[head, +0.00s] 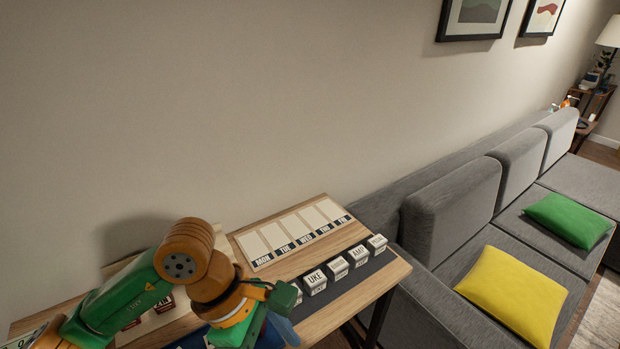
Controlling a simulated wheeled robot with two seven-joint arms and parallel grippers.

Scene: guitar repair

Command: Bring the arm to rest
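My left arm comes in from the lower left, green with orange joints, and bends down over the wooden table (378,282). Its wrist and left gripper (283,297) are over the front middle of the table, beside the row of white lettered blocks. The fingers are small and partly hidden by the wrist, so I cannot tell whether they are open or shut. My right gripper is not in view.
A weekday board (290,233) lies at the back of the table. White blocks, including one marked UKE (315,282), stand on a dark strip (345,280). A blue thing (284,330) shows below the wrist. A grey sofa (450,205) stands close on the right.

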